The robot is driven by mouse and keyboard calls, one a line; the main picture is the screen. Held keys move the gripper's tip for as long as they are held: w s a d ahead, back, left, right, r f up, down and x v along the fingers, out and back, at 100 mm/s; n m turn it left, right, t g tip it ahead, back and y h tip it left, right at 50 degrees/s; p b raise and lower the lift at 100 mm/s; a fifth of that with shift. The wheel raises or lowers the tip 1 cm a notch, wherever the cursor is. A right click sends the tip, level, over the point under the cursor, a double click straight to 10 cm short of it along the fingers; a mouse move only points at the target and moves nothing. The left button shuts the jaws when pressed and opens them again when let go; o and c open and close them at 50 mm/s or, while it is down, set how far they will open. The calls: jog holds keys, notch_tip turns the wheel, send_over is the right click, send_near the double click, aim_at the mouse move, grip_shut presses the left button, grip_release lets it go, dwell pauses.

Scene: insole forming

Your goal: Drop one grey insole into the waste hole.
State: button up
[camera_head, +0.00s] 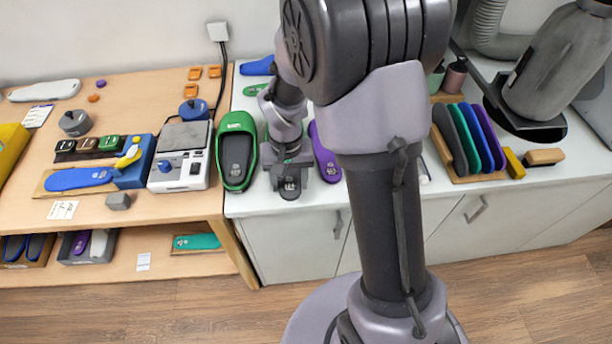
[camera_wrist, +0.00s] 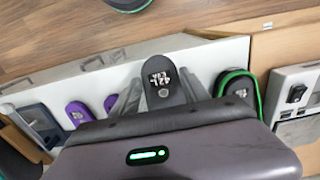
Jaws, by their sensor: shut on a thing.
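My gripper (camera_head: 289,170) is shut on a dark grey insole (camera_head: 290,188) over the white counter. In the wrist view, the insole (camera_wrist: 164,76) sticks out between the two fingers of my gripper (camera_wrist: 158,98), its white size marking facing the camera. I cannot tell whether it touches the counter. Another dark grey insole shape lies inside a green-rimmed form (camera_head: 237,150) just left of my gripper. A black ring-shaped opening (camera_head: 548,131) lies at the right under a grey machine; I cannot tell whether it is the waste hole.
A purple insole (camera_head: 325,157) lies close right of my gripper. A white device (camera_head: 180,157) and the wooden table (camera_head: 130,207) are at the left. Open floor (camera_head: 190,305) lies in front.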

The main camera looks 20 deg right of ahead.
jog(key=shift+s+a, duration=0.3)
jog(key=shift+s, duration=0.15)
jog(key=shift+s+a+r, duration=0.1)
jog(key=shift+s+a, duration=0.1)
jog(key=shift+s, duration=0.4)
jog(key=shift+s+a, duration=0.15)
jog(key=shift+s, duration=0.4)
jog(key=shift+s+a+r, duration=0.15)
jog(key=shift+s+a, duration=0.1)
jog(key=shift+s, duration=0.55)
jog(key=p, duration=0.4)
send_near(290, 199)
jog(key=shift+s+a+f, duration=0.2)
jog(key=shift+s+f, duration=0.1)
jog(key=shift+s, duration=0.35)
jog(key=shift+s+a+f, duration=0.15)
jog(key=shift+s+f, duration=0.1)
jog(key=shift+s, duration=0.35)
